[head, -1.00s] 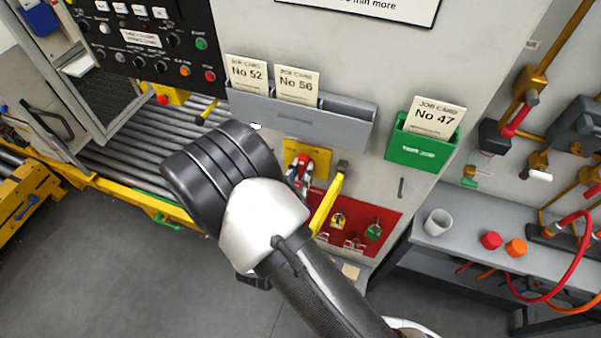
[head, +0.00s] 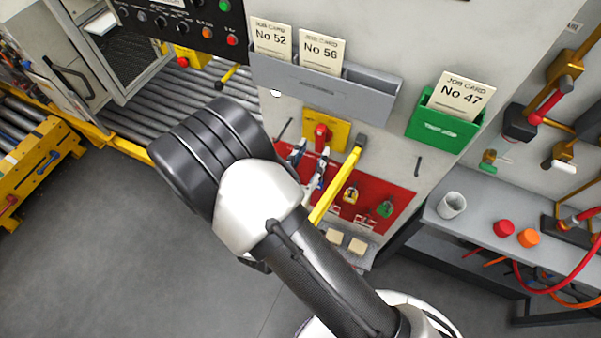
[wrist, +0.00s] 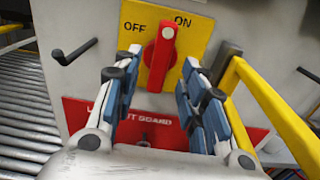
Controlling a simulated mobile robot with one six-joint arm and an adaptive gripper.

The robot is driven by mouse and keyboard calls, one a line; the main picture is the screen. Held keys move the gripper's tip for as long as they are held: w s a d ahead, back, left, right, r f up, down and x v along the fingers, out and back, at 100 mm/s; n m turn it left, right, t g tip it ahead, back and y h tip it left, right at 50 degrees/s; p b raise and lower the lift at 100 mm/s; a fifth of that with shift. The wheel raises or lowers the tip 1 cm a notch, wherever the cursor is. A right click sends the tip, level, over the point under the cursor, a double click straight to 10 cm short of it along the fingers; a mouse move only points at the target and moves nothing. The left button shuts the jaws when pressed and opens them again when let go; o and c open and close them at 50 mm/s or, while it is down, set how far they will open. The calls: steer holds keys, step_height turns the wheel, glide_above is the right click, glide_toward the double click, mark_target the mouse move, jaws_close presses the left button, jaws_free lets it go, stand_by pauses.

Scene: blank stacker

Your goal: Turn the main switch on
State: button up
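The main switch is a red handle (wrist: 159,60) on a yellow plate (wrist: 194,42) marked OFF at left and ON at right. In the wrist view the handle stands nearly upright, leaning right, its top between the two words and nearer ON. The switch also shows in the head view (head: 321,134). My gripper (wrist: 160,58) is open. Its blue-padded fingers are apart, one at each side of the handle's lower part in the picture; I see no contact. In the head view my gripper (head: 309,156) appears just below the handle.
A yellow bar (head: 338,186) sticks out right of the switch. A red lockout board (head: 400,200) with padlocks is below. A grey card rack (head: 330,88) and green card holder (head: 442,128) are above. A dark hook (wrist: 75,52) juts out at left.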

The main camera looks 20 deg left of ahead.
steer(key=s, duration=0.8)
steer(key=shift+a, duration=0.3)
steer(key=shift+s, duration=0.1)
